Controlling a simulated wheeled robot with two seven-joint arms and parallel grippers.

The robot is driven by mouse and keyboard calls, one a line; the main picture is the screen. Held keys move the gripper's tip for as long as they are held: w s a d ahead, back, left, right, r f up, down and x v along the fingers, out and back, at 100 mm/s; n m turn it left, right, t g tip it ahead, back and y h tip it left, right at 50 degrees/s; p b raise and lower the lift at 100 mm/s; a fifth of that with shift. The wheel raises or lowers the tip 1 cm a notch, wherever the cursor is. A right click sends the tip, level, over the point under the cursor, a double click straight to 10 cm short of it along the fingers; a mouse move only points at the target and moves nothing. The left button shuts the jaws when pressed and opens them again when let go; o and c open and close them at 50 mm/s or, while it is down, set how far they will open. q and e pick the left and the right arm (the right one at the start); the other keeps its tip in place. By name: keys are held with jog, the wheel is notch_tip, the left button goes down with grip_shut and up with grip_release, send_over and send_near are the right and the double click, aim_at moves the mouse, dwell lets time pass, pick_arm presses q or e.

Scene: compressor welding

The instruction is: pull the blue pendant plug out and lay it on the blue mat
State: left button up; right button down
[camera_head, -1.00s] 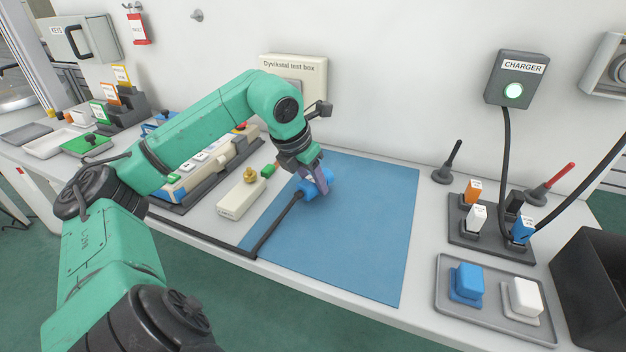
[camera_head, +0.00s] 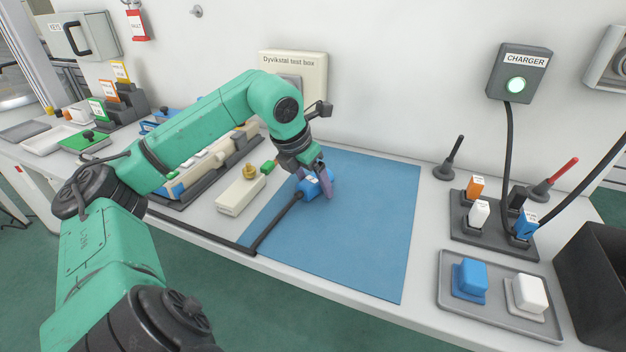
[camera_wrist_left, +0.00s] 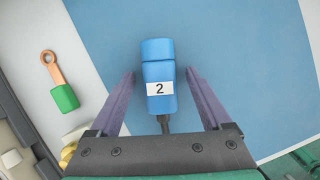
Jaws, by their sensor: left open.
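The blue pendant plug (camera_head: 308,190), labelled 2 in the left wrist view (camera_wrist_left: 159,75), lies on the blue mat (camera_head: 365,235), near its left side in the head view. A black cable runs from it toward the mat's front left edge. My left gripper (camera_head: 319,190) is over the plug. In the left wrist view its purple fingers (camera_wrist_left: 160,78) are open, one on each side of the plug, with a visible gap at both sides. In the head view the gripper partly hides the plug. My right gripper is not in view.
A cream block (camera_head: 240,195) and a green-ended piece (camera_head: 268,167) lie left of the mat. A dark holder with several plugs (camera_head: 490,240) and a grey tray (camera_head: 508,312) stand to the right. A charger box (camera_head: 519,73) hangs on the wall. The mat's right part is clear.

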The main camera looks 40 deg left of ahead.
pick_arm(q)
jog(key=p+v, duration=0.1)
jog(key=v, duration=1.3)
jog(key=shift+r, duration=0.25)
